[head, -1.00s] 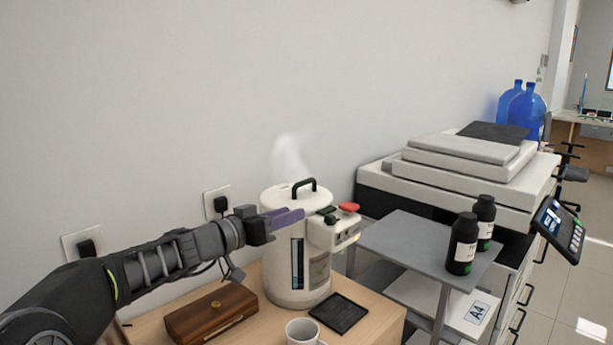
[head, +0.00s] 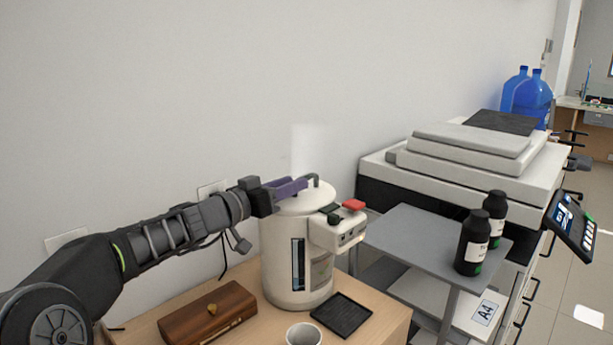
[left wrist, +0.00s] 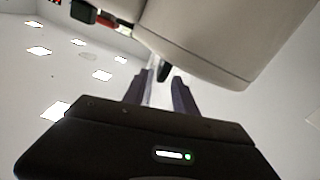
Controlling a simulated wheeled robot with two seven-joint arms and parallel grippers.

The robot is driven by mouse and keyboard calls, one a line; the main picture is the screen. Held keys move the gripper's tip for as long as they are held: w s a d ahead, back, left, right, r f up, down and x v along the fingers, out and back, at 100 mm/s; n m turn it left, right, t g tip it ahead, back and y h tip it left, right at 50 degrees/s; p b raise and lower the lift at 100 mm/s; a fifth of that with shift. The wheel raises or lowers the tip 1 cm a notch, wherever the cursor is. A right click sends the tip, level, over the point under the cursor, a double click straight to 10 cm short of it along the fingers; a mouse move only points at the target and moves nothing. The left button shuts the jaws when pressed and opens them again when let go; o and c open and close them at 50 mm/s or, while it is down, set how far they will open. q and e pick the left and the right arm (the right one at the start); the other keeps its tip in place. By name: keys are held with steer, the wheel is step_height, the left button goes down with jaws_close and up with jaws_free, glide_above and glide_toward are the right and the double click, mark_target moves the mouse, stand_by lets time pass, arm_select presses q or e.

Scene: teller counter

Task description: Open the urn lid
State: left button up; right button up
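The cream urn (head: 280,258) stands upright on the wooden counter, with its lid (head: 322,192) closed on top. The black lid handle (head: 316,181) is partly hidden behind my left gripper (head: 294,189) in the head view. My left gripper's purple fingers are at lid height, by the handle. In the left wrist view the two fingers (left wrist: 161,86) are apart, with the dark handle (left wrist: 163,72) just beyond and between their tips. I cannot tell if they touch it. The urn (left wrist: 225,35) fills the upper right there. My right gripper is not in view.
A brown wooden box (head: 208,312), a white mug (head: 304,335) and a black tray (head: 341,313) are on the counter around the urn. A red knob (head: 353,205) sticks out from the urn's front. A grey cart with two black bottles (head: 474,243) stands to the right.

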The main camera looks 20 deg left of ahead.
mark_target(314, 175)
arm_select(q)
steer(key=p+x, duration=0.1)
steer(key=x, duration=0.3)
steer(key=shift+w+r, duration=0.1)
steer(key=shift+w+d+p, duration=0.2)
steer(key=shift+w+p, duration=0.15)
steer(key=shift+w, duration=0.25)
jaws_close()
stand_by(0.8)
